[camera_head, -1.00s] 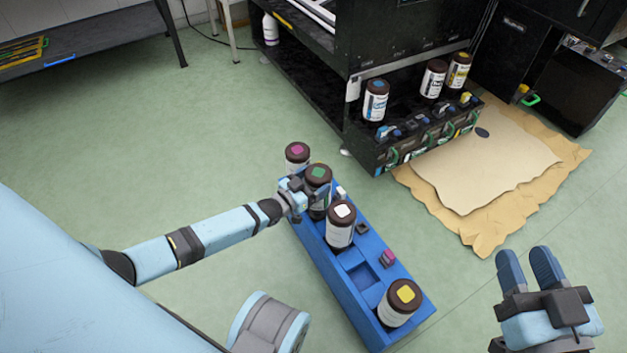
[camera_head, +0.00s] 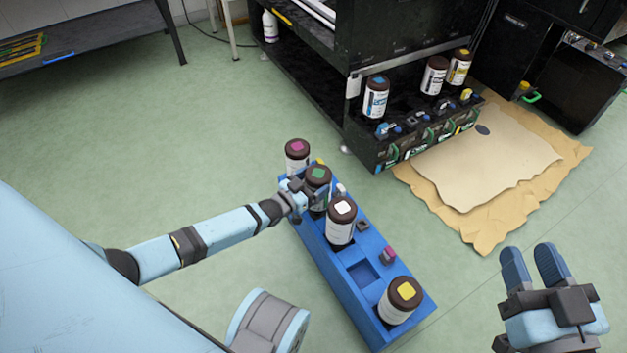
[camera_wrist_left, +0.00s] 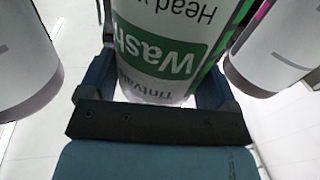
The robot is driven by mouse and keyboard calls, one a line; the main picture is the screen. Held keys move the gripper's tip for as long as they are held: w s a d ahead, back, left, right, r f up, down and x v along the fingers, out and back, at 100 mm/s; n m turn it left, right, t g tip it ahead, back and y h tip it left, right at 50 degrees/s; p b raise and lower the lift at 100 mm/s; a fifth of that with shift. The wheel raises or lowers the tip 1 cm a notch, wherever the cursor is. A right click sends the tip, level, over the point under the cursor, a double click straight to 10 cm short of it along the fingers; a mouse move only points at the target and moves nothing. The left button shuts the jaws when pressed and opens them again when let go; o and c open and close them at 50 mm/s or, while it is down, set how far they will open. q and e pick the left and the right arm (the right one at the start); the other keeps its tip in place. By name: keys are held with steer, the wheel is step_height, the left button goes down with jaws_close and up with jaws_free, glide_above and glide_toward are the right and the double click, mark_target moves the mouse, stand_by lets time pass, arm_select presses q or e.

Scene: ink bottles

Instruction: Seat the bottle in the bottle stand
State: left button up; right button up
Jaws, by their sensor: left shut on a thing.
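The blue bottle stand (camera_head: 322,268) is a long block on the floor. My left gripper (camera_head: 303,197) is shut on the dark-capped bottle with a green cap mark (camera_head: 317,176), over the stand's far part. In the left wrist view the bottle's white-and-green "Wash" label (camera_wrist_left: 165,62) shows between the fingers (camera_wrist_left: 155,88). The bottle looks about upright; its base is hidden, so I cannot tell whether it touches the socket floor. My right gripper (camera_head: 532,270) is open and empty at the lower right, away from the stand.
Bottles marked magenta (camera_head: 297,155), white (camera_head: 340,225) and yellow (camera_head: 400,300) stand along the stand, with an empty square socket (camera_head: 363,273) between white and yellow. A black machine (camera_head: 420,125) holding more bottles stands behind. Brown paper (camera_head: 490,170) lies right.

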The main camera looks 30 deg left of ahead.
arm_select(q)
steer(key=shift+f, duration=0.15)
steer(key=o, duration=1.4)
